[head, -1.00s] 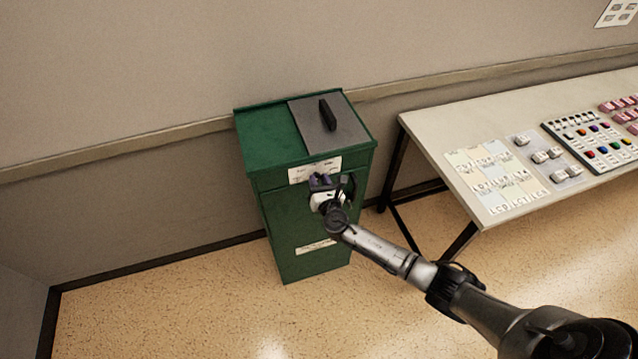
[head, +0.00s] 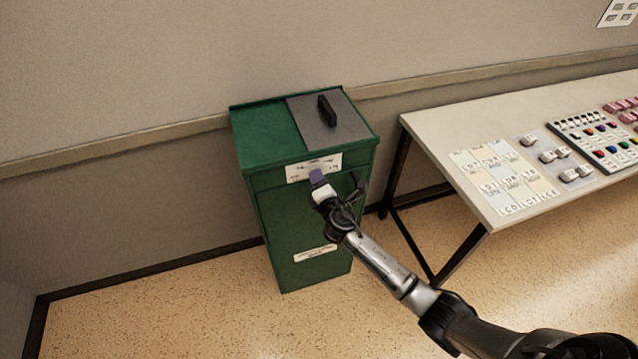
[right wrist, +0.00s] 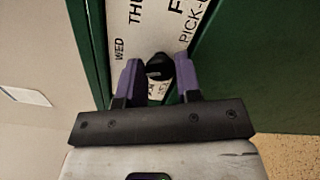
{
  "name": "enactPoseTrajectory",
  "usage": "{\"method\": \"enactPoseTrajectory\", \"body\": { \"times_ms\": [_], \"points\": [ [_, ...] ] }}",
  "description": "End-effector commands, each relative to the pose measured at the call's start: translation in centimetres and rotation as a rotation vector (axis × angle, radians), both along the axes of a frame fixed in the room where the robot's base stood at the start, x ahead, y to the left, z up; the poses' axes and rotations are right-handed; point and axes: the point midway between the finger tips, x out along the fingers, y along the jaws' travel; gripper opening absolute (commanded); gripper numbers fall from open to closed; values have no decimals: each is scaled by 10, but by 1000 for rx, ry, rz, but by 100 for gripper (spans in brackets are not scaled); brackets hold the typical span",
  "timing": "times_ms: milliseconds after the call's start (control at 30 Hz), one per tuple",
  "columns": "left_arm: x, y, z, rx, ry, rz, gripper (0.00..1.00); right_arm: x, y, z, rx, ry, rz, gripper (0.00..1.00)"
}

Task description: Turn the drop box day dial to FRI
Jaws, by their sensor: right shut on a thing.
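The green drop box (head: 290,225) stands on the floor against the wall. Its white day label (head: 313,167) is on the upper front. In the right wrist view the label (right wrist: 128,45) shows WED, part of THU and a large F, with PICK-U at the right. The black day dial (right wrist: 159,68) sits between the purple fingers of my right gripper (right wrist: 158,80), which is shut on it. In the head view my right gripper (head: 317,178) covers the dial. The dial's exact pointing is hard to tell. My left gripper is out of view.
A grey lid plate with a black handle (head: 327,111) is on top of the box. A second white label (head: 315,252) is lower on its front. A table (head: 433,140) with cards, blocks and a tray stands to the right. Floor left of the box is clear.

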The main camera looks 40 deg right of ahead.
Motion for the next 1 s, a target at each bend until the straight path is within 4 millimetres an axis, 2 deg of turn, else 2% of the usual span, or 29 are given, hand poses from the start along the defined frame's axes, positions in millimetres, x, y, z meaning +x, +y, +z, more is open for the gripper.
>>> {"method": "enactPoseTrajectory", "body": {
  "times_ms": [400, 1000],
  "points": [
    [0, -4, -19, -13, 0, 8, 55, 0, 0, -3, 373, -145, -1, 8],
    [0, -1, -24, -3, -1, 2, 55, 0, 0, -2, 904, -350, -1, 8]
  ]
}}
